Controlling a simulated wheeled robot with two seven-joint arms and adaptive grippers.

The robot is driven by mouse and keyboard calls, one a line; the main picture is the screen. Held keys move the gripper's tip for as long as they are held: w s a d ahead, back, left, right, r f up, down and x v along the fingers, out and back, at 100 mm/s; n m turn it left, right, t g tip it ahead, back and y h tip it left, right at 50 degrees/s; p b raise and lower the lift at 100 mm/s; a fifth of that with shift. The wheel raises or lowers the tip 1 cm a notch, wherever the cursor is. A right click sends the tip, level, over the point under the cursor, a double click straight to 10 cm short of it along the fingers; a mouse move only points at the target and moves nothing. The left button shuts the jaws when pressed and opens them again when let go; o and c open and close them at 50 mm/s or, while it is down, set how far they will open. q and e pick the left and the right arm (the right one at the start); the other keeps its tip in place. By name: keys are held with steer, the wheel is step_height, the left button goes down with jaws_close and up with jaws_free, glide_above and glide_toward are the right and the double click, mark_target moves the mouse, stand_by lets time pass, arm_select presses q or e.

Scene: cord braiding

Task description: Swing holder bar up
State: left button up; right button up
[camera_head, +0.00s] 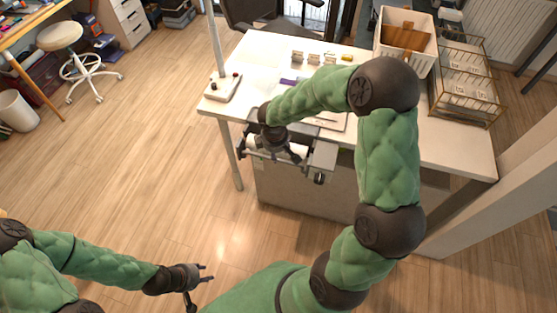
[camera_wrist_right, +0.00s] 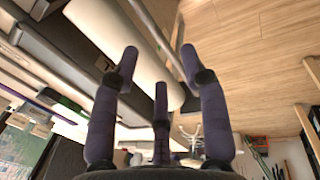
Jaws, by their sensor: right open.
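My right gripper (camera_head: 284,152) is over a dark-framed holder at the table's front edge. A pale roll (camera_head: 254,141) shows on either side of it. In the right wrist view the gripper's three fingers (camera_wrist_right: 159,66) are spread with no object gripped. The white roll (camera_wrist_right: 115,38) runs diagonally behind them. A thin grey metal bar (camera_wrist_right: 152,27) runs alongside the roll, passing between the upper fingertips; whether any finger touches it I cannot tell. My left gripper (camera_head: 205,273) is low at the lower left, its fingers apart and empty, far from the table.
The white table (camera_head: 263,50) carries a stand with an upright post (camera_head: 222,86), small blocks (camera_head: 313,58) and a white bin (camera_head: 405,38). A wire rack (camera_head: 466,80) is at right. A knob (camera_head: 319,179) projects below the holder.

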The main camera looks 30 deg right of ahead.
mark_target(279, 160)
steer(key=b+x, duration=0.2)
steer(key=x, duration=0.4)
steer(key=shift+f, duration=0.1)
jaws_close()
